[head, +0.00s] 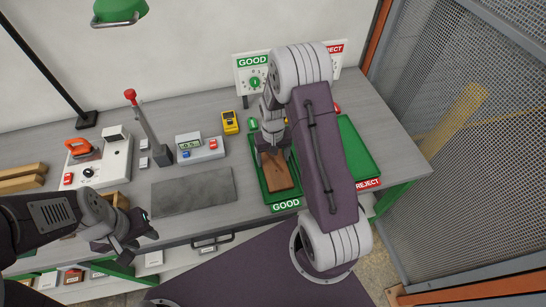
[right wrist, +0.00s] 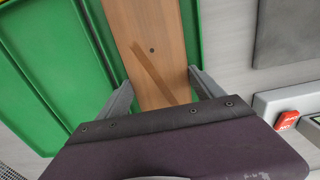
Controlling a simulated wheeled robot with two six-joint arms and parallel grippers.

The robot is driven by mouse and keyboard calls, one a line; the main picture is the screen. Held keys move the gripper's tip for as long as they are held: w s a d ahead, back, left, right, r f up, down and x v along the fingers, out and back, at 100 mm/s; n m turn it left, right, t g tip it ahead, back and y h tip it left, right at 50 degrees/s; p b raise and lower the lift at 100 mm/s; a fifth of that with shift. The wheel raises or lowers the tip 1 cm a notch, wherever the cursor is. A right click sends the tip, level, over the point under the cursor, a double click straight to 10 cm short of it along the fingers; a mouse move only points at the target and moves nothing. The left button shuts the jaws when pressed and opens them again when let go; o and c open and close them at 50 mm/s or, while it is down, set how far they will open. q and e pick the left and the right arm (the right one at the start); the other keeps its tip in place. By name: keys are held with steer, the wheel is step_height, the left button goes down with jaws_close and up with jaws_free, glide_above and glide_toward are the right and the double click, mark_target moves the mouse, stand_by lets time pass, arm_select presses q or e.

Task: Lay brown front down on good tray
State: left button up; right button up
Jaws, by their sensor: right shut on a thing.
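The brown front (head: 281,174) is a flat wooden board lying in, or just above, the green good tray (head: 263,186), with its long side along the tray. I cannot tell whether it touches the tray floor. In the right wrist view, the brown front (right wrist: 158,40) shows a small dark hole and a darker diagonal stripe. My right gripper (head: 270,150) is over the far part of the board, its fingers on the two long edges; they also show in the right wrist view (right wrist: 161,92). My left gripper (head: 138,232) is empty, fingers apart, near the bench's front edge.
The green reject tray (head: 358,150) stands to the right, partly hidden by my right arm. A dark grey mat (head: 193,191) lies left of the good tray. Behind it are a meter box (head: 200,149), a yellow device (head: 230,122) and a red-knobbed lever (head: 147,125).

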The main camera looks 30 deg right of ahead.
steer(key=shift+f, duration=0.1)
steer(key=o, duration=1.7)
step_height(320, 180, up, 9)
steer(key=shift+r+b, duration=0.1)
steer(key=shift+b, duration=0.35)
